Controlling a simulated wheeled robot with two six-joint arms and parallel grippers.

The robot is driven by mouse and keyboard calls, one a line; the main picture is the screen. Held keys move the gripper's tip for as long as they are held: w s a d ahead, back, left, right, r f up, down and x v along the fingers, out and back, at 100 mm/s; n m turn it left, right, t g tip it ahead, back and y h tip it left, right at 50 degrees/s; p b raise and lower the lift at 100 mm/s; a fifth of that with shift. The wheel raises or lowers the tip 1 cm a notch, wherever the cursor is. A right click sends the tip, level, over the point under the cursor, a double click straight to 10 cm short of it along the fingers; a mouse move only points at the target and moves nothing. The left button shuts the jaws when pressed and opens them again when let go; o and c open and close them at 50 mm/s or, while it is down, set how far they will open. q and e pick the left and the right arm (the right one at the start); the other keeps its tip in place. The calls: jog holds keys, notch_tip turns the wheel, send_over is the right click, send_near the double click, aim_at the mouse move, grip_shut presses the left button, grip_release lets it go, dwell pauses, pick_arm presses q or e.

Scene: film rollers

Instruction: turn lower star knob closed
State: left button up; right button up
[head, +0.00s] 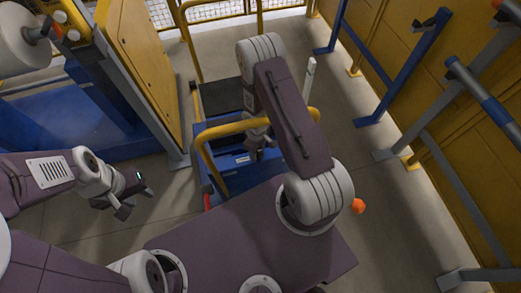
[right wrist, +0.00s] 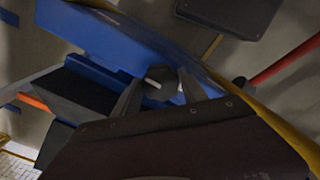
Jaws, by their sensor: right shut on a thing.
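The star knob (right wrist: 162,84) is a dark, roundish knob with a pale center, in front of a blue frame in the right wrist view. My right gripper (right wrist: 160,90) is shut on it, one finger on each side. In the head view my right gripper (head: 260,152) is partly hidden by its arm, low beside the blue cart (head: 240,160), and the knob cannot be made out there. My left gripper (head: 133,193) is open and empty, apart from the cart at the left.
A yellow rail (head: 222,128) arches over the cart close to my right arm. A yellow panel (head: 141,60) stands at the left back, and blue and grey posts (head: 404,70) line the right wall. An orange object (head: 358,206) shows beside my right arm.

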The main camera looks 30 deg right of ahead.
jog(key=o, duration=1.1)
jog(key=shift+s+f, duration=0.25)
jog(key=shift+s, duration=0.15)
jog(key=shift+o, duration=1.3)
jog(key=shift+w, duration=0.2)
jog(key=shift+w+d+r, duration=0.15)
jog(key=shift+w+r, duration=0.05)
jog(key=shift+w, duration=0.6)
jog(key=r+p, duration=0.1)
jog(key=p, duration=0.1)
jog(key=r+p, duration=0.1)
jog(key=r, duration=0.1)
jog(key=r+p, duration=0.1)
jog(key=p, duration=0.1)
jog(key=shift+w+a+r+p, duration=0.25)
jog(key=shift+a+r+p, duration=0.05)
jog(key=shift+a+r, duration=0.1)
jog(key=r+p, duration=0.2)
jog(key=p, duration=0.2)
jog(key=d+r+p, duration=0.1)
jog(key=r+p, duration=0.1)
jog(key=p, duration=0.3)
jog(key=shift+r, duration=0.25)
pick_arm(q)
notch_tip(320, 180, up, 15)
jog(key=w+d, duration=0.1)
jog(key=d, duration=0.1)
jog(key=shift+w+d+p, duration=0.25)
jog(key=shift+p, duration=0.05)
